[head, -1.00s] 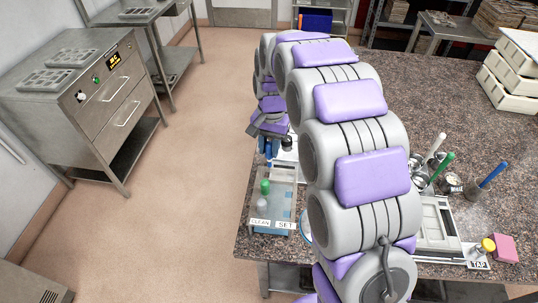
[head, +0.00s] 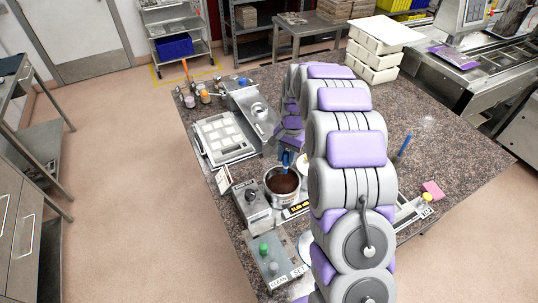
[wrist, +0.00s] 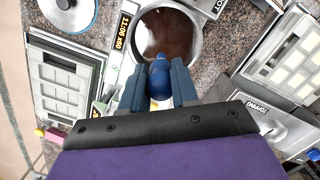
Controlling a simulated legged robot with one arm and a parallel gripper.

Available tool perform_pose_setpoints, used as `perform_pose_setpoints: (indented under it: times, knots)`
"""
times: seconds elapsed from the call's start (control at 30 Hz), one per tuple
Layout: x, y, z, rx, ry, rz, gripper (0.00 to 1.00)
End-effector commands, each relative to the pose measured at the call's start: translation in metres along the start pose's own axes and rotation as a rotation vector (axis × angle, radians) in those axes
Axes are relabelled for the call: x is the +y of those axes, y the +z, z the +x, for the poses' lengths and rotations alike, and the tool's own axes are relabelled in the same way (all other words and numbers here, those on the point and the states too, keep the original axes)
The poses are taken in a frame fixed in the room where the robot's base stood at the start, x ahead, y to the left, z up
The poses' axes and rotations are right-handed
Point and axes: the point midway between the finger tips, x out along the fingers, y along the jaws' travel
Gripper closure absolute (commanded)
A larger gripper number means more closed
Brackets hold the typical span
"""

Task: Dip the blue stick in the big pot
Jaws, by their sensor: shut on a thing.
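My gripper (wrist: 158,88) is shut on the blue stick (wrist: 160,80), with one dark finger on each side of its rounded blue top. In the head view the blue stick (head: 286,159) shows below my gripper at the far side of the big pot (head: 269,189). The big pot (wrist: 199,45) is a round metal pot with dark brown liquid in it; in the wrist view it lies just beyond my fingertips. The stick's lower end is hidden, so I cannot tell whether it touches the liquid.
A white mould tray (head: 205,150) lies left of the pot. Another blue stick (head: 404,145) stands to the right.

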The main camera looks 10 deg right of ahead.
Motion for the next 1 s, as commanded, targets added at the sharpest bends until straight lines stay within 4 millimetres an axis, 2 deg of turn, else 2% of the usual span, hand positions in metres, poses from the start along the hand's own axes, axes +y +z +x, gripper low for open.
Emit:
perform_pose_setpoints:
  times: [0.4,0.8,1.0]
  knots:
    - [-0.018,0.011,0.015,0.012,0.018,0.001,1.00]
    - [-0.009,0.001,0.039,0.005,0.009,0.002,1.00]
    - [-0.012,0.003,0.052,0.006,0.014,0.002,1.00]
